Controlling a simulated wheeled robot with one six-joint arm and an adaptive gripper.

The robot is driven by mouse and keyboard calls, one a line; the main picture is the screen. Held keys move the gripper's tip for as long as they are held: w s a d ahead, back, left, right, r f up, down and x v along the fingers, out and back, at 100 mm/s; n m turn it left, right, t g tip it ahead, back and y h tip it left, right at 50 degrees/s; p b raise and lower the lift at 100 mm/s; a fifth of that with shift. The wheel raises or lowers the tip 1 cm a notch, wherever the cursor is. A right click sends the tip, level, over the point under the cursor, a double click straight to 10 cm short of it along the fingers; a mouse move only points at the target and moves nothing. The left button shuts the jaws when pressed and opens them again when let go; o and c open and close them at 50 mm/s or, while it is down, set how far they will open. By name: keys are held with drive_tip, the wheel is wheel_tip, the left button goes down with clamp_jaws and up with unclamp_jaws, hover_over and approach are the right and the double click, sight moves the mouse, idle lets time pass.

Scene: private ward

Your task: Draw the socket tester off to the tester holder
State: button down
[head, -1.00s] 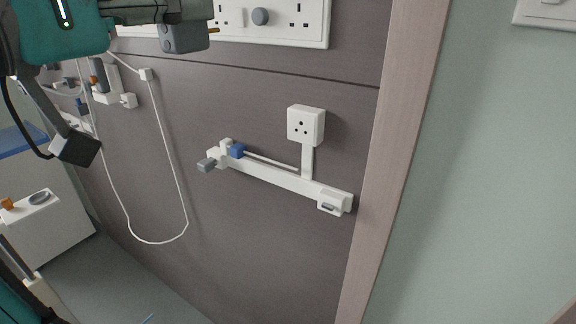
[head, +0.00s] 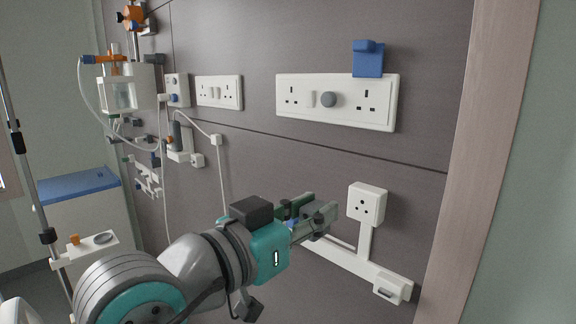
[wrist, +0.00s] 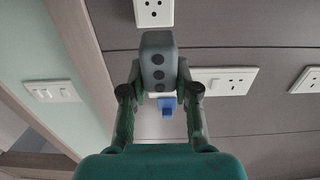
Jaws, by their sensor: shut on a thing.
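My gripper (head: 314,216) is shut on a grey block with dark round spots, which I take for the socket tester. In the wrist view the tester (wrist: 158,67) sits between the fingertips of my gripper (wrist: 158,92). In the head view the fingers largely hide it.
A hanging cable (head: 222,185) and wall equipment are at left. A wooden post (head: 490,140) bounds the right.

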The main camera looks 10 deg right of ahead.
sight(363, 197)
drive_tip(key=shift+d+f, duration=0.35)
drive_tip(key=shift+f, duration=0.25)
drive_tip(key=shift+d+f, duration=0.3)
drive_tip(key=shift+f, duration=0.25)
drive_tip(key=shift+d, duration=0.1)
drive_tip(key=shift+x, duration=2.7)
drive_tip(key=shift+x, duration=1.1)
drive_tip(key=shift+w+d, duration=0.25)
drive_tip(key=shift+d, duration=0.05)
drive_tip(key=c, duration=0.8)
unclamp_jaws()
